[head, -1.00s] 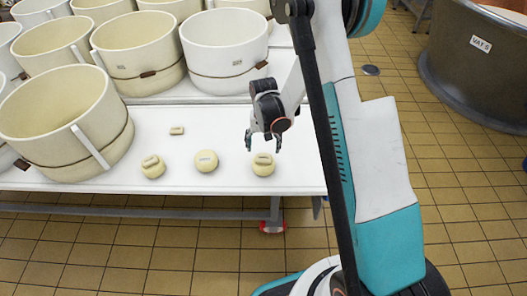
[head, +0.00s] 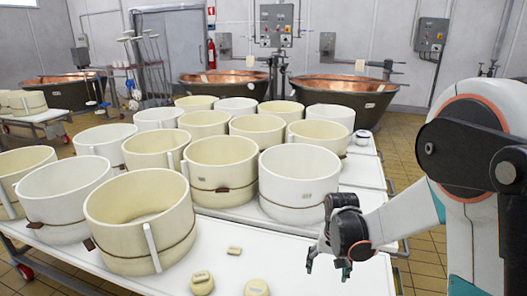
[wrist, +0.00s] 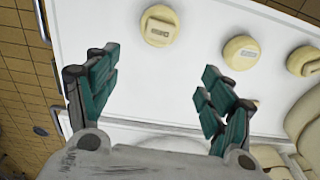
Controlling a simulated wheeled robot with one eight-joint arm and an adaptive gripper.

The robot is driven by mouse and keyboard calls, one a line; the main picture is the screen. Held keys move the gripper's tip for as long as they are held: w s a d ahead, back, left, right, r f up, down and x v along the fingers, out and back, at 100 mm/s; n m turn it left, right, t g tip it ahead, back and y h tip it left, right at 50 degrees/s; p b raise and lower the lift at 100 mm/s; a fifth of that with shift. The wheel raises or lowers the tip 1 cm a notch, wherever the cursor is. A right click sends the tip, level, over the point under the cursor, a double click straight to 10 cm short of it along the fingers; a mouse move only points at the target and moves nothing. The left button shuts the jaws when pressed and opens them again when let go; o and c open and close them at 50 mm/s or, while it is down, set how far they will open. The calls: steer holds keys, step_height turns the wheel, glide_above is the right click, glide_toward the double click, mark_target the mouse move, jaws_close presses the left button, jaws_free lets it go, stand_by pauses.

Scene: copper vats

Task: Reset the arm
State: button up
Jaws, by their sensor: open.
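My gripper (head: 329,268) is open and empty above the front right of the white table (head: 335,281). In the wrist view its two teal fingers (wrist: 152,95) stand wide apart with bare tabletop between them. A round pale cheese (wrist: 159,26) with a small label lies beyond the fingertips, apart from them. A second cheese (wrist: 241,52) and a third cheese (wrist: 303,61) lie to its right. In the head view two cheeses (head: 202,283) (head: 257,288) show at the bottom edge, with a small flat block (head: 234,250) behind them. My arm comes in from the right.
Several large cream and white tubs (head: 141,222) fill the table left and behind my gripper. Copper vats (head: 333,92) stand along the back wall, with control boxes (head: 277,25) above. Tiled floor (head: 428,262) lies open at the right.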

steer(key=s+r+n+t, duration=0.25)
steer(key=s+r, duration=0.65)
steer(key=r, duration=0.6)
steer(key=s+r+n+t, duration=0.1)
steer(key=s+r+t, duration=0.2)
steer(key=s, duration=1)
steer(key=shift+r+t, duration=0.35)
steer(key=shift+r, duration=0.4)
